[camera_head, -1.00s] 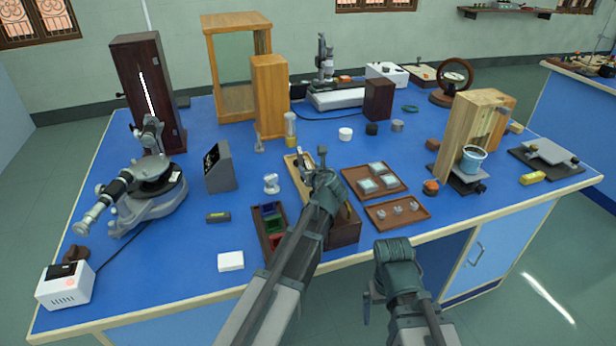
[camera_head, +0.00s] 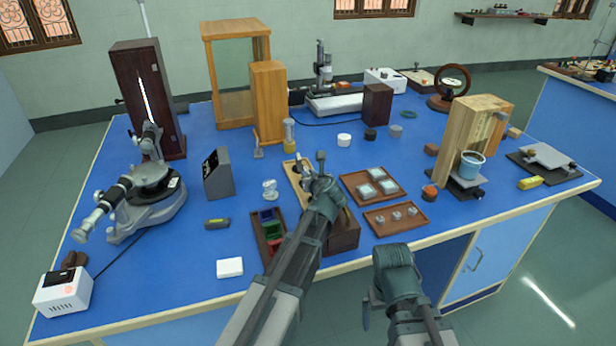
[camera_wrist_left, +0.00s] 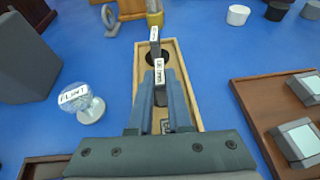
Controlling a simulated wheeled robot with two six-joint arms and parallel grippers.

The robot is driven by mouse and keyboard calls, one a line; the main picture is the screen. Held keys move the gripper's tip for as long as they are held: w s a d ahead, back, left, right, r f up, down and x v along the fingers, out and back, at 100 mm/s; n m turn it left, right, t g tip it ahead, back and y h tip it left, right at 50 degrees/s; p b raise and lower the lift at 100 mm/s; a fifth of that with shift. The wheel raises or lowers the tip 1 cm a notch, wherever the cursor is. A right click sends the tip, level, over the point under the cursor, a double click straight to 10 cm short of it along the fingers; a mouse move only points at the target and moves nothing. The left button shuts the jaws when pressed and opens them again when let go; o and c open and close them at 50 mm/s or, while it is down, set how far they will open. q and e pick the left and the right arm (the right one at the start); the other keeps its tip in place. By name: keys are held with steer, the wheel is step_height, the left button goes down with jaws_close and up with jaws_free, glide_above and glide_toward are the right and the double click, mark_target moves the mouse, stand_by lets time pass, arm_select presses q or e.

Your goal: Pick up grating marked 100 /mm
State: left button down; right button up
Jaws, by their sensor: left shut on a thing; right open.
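My left gripper (camera_wrist_left: 159,98) is shut on a small dark plate, the grating (camera_wrist_left: 159,74), which stands upright between the fingertips. Its white label ends in "/mm"; I cannot read the number surely. The grating is over a light wooden tray (camera_wrist_left: 186,84), and I cannot tell whether it still touches it. Another dark labelled plate (camera_wrist_left: 154,36) stands just beyond it, at the tray's far end. In the head view my left gripper (camera_head: 306,166) is above this tray (camera_head: 291,174), partly hidden by its own arm. My right gripper (camera_head: 367,308) is open, low at the table's front, mostly hidden.
A labelled glass piece (camera_wrist_left: 90,106) stands left of the tray. Brown trays (camera_head: 365,201) with square and round pieces lie to the right. A rack of coloured plates (camera_head: 259,238) is at the left front. A spectrometer (camera_head: 143,205) stands further left.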

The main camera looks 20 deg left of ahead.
step_height(320, 180, up, 10)
steer(key=p, duration=1)
